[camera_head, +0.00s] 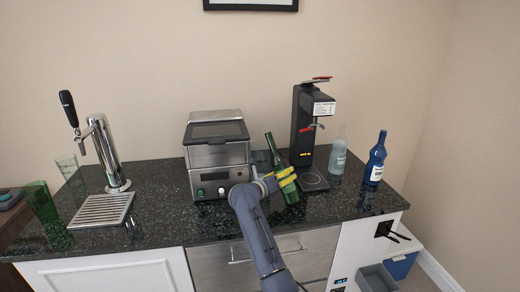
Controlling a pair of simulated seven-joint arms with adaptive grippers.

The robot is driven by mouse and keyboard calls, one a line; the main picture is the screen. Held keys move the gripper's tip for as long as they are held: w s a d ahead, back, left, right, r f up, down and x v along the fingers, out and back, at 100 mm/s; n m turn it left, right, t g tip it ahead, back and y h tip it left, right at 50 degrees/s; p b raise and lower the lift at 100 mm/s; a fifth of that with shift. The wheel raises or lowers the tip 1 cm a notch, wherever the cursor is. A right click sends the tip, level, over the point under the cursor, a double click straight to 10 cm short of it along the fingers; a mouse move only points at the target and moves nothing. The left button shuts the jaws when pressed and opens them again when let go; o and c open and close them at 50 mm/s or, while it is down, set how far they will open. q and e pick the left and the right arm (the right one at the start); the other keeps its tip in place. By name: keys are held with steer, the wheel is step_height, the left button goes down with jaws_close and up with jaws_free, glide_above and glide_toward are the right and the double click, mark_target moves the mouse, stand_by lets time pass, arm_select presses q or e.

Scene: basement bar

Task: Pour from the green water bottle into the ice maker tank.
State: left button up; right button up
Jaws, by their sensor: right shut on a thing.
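The green water bottle (279,163) is just right of the ice maker, with its neck tilted up and to the left. My right gripper (286,177), with yellow fingers, is shut around the bottle's body. The gripper hides part of the bottle. Whether the bottle's base touches the counter I cannot tell. The ice maker (217,158) is a steel box on the counter with a dark lid panel on top; the lid looks closed. Its tank opening cannot be seen. My left gripper is not in view.
A black dispenser (302,125) stands behind and right of the bottle. A clear bottle (338,152) and a blue bottle (376,160) stand further right. A beer tap (107,150) with a drip tray (102,210), a clear glass (69,168) and a green glass (41,202) are at left.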

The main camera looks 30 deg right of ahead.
mark_target(278, 153)
steer(key=shift+w+a+r+m, duration=0.1)
steer(key=shift+w+r+m, duration=0.45)
steer(key=shift+m, duration=0.55)
steer(key=shift+w+a+m+t+h, duration=0.15)
steer(key=shift+w+m+t+h, duration=0.35)
steer(key=shift+m, duration=1.4)
steer(key=shift+w+a+r, duration=0.1)
steer(key=shift+w+r, duration=0.15)
steer(key=shift+r, duration=1.2)
steer(key=shift+w+d+r, duration=0.1)
steer(key=shift+w+r, duration=0.1)
steer(key=shift+r, duration=1.3)
steer(key=shift+w+a+r, duration=0.1)
steer(key=shift+w+r, duration=0.15)
steer(key=shift+r, duration=4.2)
